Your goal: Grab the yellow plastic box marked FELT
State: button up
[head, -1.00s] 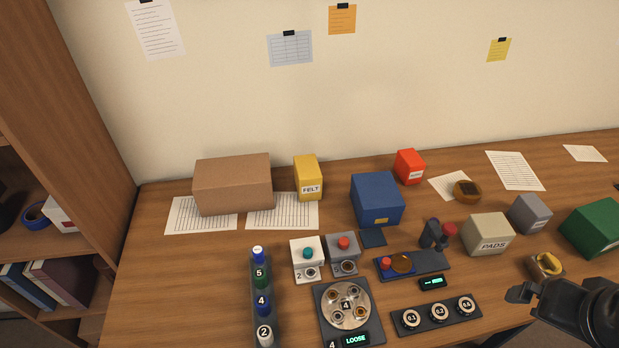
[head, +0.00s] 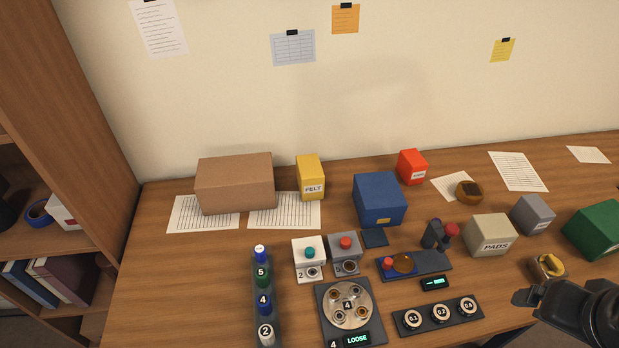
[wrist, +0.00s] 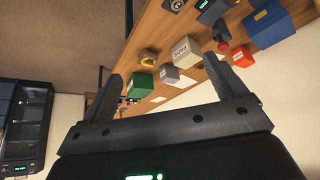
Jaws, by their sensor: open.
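The yellow box marked FELT (head: 310,178) stands upright at the back of the desk in the head view, between a brown cardboard box and a blue box. My gripper (head: 522,297) is at the lower right of the head view, near the desk's front edge and far from the yellow box. In the wrist view, my gripper (wrist: 165,88) is open, with its two dark fingers apart and nothing between them. The yellow FELT box cannot be made out in the wrist view.
The brown box (head: 236,184) and blue box (head: 379,199) flank the yellow box. Two knobbed units (head: 326,258), a dial plate (head: 348,306) and a bottle rack (head: 263,300) stand in front. The PADS box (head: 490,236) and green box (head: 597,230) are nearer my gripper.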

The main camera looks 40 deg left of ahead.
jog(key=w+a+r+n+y, duration=0.1)
jog(key=w+a+r+n, duration=0.25)
jog(key=w+a, duration=0.85)
jog(key=n+g+y, duration=0.2)
jog(key=n, duration=0.4)
send_over(310, 167)
jog(key=s+d, duration=0.2)
jog(key=d, duration=0.1)
notch_tip(310, 167, down, 17)
jog(key=shift+s+a+r, duration=0.1)
jog(key=shift+r, duration=0.05)
jog(key=shift+g, duration=0.3)
jog(key=x, duration=0.4)
jog(key=shift+a+f, duration=0.25)
jog(key=shift+f, duration=0.05)
jog(key=shift+x, duration=3.2)
jog(key=shift+a+r, duration=0.1)
jog(key=shift+f, duration=0.25)
